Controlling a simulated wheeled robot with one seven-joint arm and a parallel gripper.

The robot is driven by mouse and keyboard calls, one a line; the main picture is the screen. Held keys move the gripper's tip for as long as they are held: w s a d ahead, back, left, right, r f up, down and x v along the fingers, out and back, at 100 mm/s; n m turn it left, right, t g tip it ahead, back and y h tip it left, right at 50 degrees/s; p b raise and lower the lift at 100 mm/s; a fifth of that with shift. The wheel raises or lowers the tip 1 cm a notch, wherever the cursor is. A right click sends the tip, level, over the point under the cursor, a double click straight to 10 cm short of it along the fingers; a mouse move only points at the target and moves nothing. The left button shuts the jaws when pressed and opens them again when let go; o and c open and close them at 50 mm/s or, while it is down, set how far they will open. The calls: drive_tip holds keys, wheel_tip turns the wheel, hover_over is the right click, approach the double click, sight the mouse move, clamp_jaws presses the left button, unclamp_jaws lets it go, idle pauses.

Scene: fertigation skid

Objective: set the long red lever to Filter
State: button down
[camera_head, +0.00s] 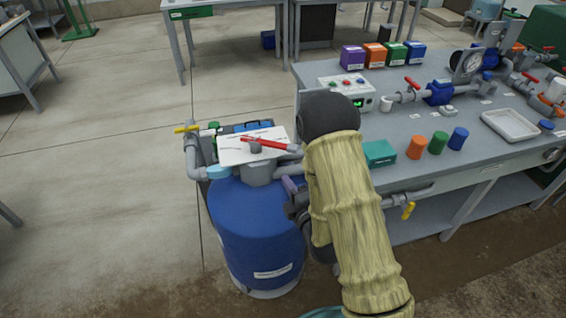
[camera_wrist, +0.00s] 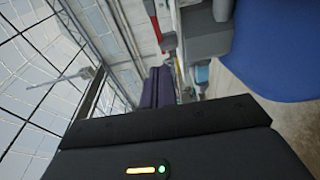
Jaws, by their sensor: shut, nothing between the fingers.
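The long red lever (camera_head: 264,143) lies across a white label plate (camera_head: 238,150) on top of the blue filter tank (camera_head: 255,225). It runs from the upper left to the lower right, and its right end is near my arm. The plate's lettering is too small to read. My gripper (camera_head: 290,186) is shut and empty beside the tank's upper right side, below the lever's right end, partly hidden by my arm.
Grey pipes with a yellow-handled valve (camera_head: 187,129) stand left of the lever. Open floor lies left of the tank.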

sight(288, 150)
drive_tip(key=w+b, duration=0.1)
drive_tip(key=w, duration=0.2)
drive_tip(key=w+a+b, duration=0.1)
drive_tip(key=w, duration=0.2)
drive_tip(key=w+b, duration=0.1)
drive_tip(key=w, duration=0.2)
drive_tip(key=shift+w+a+b, duration=0.35)
drive_tip(key=shift+a, duration=0.05)
drive_tip(key=shift+w+d, duration=0.1)
drive_tip(key=shift+w, duration=0.25)
drive_tip(key=shift+w+d+f+b, duration=0.2)
drive_tip(key=shift+w+d+b, duration=0.5)
drive_tip(key=shift+b, duration=0.5)
drive_tip(key=shift+w, duration=0.35)
drive_tip(key=shift+w+d+r, duration=0.15)
drive_tip(key=shift+r, duration=0.15)
